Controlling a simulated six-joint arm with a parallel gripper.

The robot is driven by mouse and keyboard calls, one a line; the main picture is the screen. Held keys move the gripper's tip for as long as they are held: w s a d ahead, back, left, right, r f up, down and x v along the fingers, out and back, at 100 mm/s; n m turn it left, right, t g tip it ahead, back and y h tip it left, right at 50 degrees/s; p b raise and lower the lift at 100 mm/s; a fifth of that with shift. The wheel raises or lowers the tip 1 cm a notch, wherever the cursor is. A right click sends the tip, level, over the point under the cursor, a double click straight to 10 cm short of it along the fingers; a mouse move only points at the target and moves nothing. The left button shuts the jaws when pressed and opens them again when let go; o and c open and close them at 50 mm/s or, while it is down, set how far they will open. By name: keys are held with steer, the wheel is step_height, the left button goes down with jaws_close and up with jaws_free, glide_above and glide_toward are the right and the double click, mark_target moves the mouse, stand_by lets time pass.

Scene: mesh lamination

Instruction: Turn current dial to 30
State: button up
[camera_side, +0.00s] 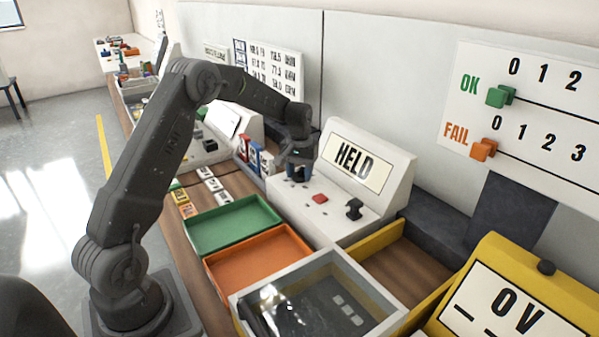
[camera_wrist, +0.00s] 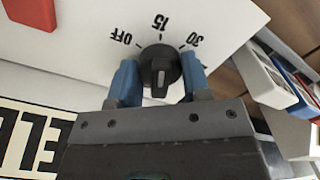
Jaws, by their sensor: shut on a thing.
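The current dial (camera_wrist: 160,71) is a round black knob on a white panel, marked OFF, 15 and 30 in the wrist view. Its raised grip runs roughly in line with the 15 mark; a pale line shows on its near part. My gripper (camera_wrist: 160,82) has its blue fingers on either side of the dial and is shut on it. In the side view, my gripper (camera_side: 297,174) reaches down to the left part of the white machine (camera_side: 305,215), whose display (camera_side: 357,163) reads HELD.
A red button (camera_side: 320,198) and a black knob (camera_side: 353,209) stand right of my gripper on the same panel. Red, blue and white upright items (camera_side: 253,156) stand close on its left. Green (camera_side: 235,226) and orange (camera_side: 258,258) trays lie in front.

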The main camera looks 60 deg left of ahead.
mark_target(299, 169)
steer(key=m, duration=0.4)
steer(key=shift+m, duration=2.6)
steer(key=o, duration=0.9)
steer(key=shift+r, duration=0.1)
step_height(299, 169, up, 14)
steer(key=shift+f, duration=0.15)
